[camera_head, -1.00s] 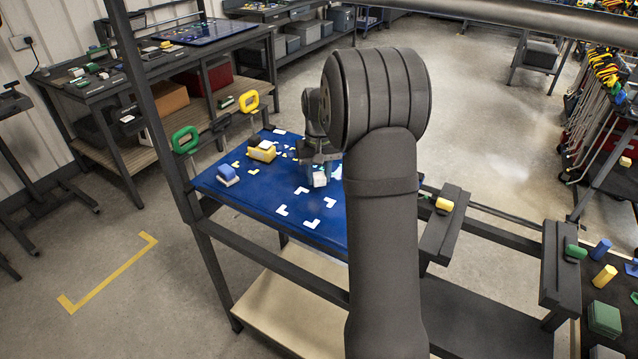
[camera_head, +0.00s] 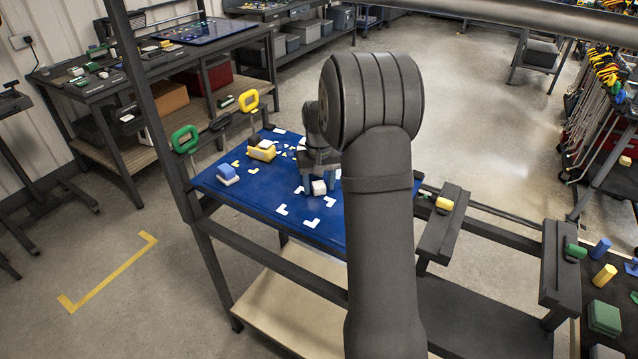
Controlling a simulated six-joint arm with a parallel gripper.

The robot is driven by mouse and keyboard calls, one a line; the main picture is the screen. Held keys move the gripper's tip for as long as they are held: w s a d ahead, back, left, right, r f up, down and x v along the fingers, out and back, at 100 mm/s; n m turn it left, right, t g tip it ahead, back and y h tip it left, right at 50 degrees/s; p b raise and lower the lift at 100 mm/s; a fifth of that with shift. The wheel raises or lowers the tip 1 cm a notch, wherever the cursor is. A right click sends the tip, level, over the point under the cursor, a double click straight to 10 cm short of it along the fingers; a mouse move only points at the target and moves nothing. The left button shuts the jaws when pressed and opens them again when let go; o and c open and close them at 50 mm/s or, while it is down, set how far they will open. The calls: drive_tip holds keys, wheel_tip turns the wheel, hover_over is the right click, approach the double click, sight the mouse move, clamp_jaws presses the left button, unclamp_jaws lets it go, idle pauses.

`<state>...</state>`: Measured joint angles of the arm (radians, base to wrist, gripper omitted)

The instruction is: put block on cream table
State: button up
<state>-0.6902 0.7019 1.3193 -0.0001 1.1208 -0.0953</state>
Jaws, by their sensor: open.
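My gripper (camera_head: 315,181) is low over the blue tabletop, partly hidden behind my own arm. Its jaws are open. A small white block (camera_head: 319,188) is at the fingers; I cannot tell whether it stands between them or just in front. A blue-and-white block (camera_head: 227,175) lies near the left edge of the blue top (camera_head: 262,197). A yellow block with a dark part (camera_head: 262,151) lies farther back. A cream surface (camera_head: 290,304) shows as a low shelf under the blue table; no separate cream table is clear.
White and yellow corner marks (camera_head: 311,223) are spread over the blue top. Dark frame posts (camera_head: 160,130) and rails surround it. A dark holder with a yellow piece (camera_head: 444,205) is at right.

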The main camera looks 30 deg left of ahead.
sight(319, 185)
wheel_tip(319, 185, up, 11)
drive_tip(key=shift+r, duration=0.15)
drive_tip(key=shift+o, duration=0.5)
drive_tip(key=shift+r, duration=0.5)
